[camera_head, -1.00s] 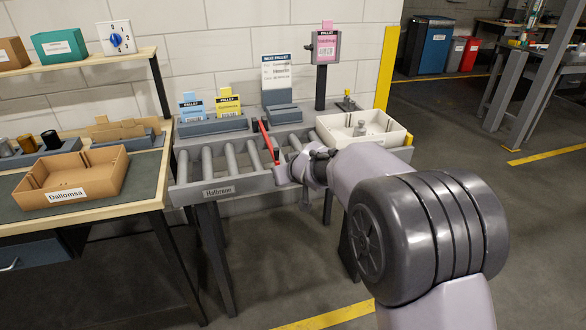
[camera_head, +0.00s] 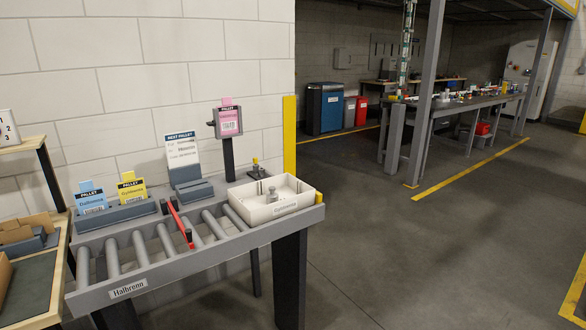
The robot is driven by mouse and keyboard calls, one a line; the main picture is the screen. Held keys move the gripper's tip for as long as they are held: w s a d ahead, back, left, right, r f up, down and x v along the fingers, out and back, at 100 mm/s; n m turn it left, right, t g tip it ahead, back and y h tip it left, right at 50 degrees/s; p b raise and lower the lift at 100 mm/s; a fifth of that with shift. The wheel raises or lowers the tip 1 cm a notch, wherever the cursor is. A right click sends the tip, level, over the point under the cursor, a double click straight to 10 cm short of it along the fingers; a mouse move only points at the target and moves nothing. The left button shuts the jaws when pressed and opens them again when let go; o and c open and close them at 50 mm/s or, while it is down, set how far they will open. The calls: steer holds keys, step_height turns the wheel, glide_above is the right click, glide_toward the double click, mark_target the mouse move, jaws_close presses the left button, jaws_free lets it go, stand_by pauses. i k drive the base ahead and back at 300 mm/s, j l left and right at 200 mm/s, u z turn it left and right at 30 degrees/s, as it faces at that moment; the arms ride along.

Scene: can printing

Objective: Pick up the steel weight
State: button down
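The roller conveyor (camera_head: 130,290) has a red bar (camera_head: 180,222) across it. Card holders with blue and yellow cards stand along its back. A yellow post (camera_head: 289,135) rises behind the bin. Open floor (camera_head: 430,240) lies to the right; a long workbench stands farther back.

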mark_target(272, 197)
steer(key=i+l+u, duration=0.25)
steer(key=i+u, duration=0.2)
steer(key=i, duration=0.25)
steer(key=i+l+u, duration=0.45)
steer(key=i, duration=0.2)
steer(key=i+l+u, duration=0.5)
steer(key=l, duration=0.2)
steer(key=i+l+u, duration=0.45)
steer(key=l, duration=0.4)
